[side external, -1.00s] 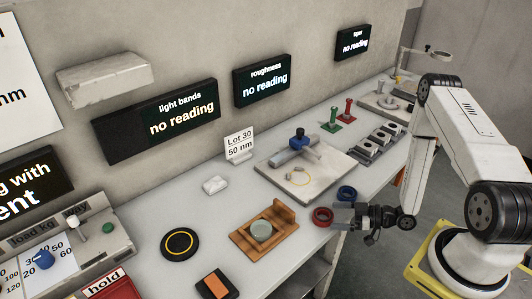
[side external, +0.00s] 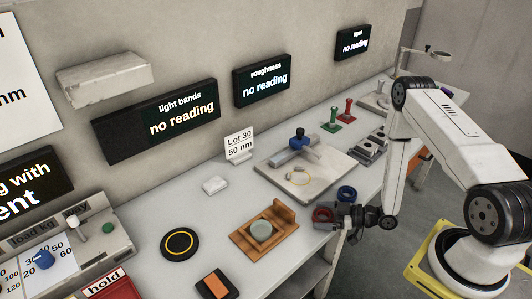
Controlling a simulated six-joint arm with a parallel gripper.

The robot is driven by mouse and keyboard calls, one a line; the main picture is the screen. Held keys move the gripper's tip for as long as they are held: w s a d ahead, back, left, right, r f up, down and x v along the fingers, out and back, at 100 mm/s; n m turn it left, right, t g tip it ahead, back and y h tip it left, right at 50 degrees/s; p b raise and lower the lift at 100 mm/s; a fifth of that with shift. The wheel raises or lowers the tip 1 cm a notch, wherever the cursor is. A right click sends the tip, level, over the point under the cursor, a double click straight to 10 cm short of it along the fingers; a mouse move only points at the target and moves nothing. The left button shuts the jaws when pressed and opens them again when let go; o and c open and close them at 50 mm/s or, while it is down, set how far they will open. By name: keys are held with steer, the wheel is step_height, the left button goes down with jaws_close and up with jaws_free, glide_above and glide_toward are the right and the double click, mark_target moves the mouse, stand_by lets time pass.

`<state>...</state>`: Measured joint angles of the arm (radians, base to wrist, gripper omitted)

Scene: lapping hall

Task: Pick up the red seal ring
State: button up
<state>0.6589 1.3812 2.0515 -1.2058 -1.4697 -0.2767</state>
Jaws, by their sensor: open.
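The red seal ring (side external: 322,215) lies on the grey bench near its front edge. My gripper (side external: 328,215) is at the red ring, reaching in from the right, with its jaws open. The fingers and gripper body overlap part of the ring in this view. I cannot tell whether the fingers touch the ring or straddle it.
A blue ring (side external: 347,193) lies just behind my gripper, very close to it. A wooden fixture (side external: 245,240) with a grey-green disc (side external: 261,230) stands to the left. A pale plate (side external: 330,180) with a blue-knobbed tool (side external: 298,140) lies behind. Bare bench (side external: 190,215) lies at left.

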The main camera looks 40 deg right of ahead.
steer(key=c, duration=1)
steer(key=shift+r, duration=0.2)
steer(key=shift+r, duration=4.8)
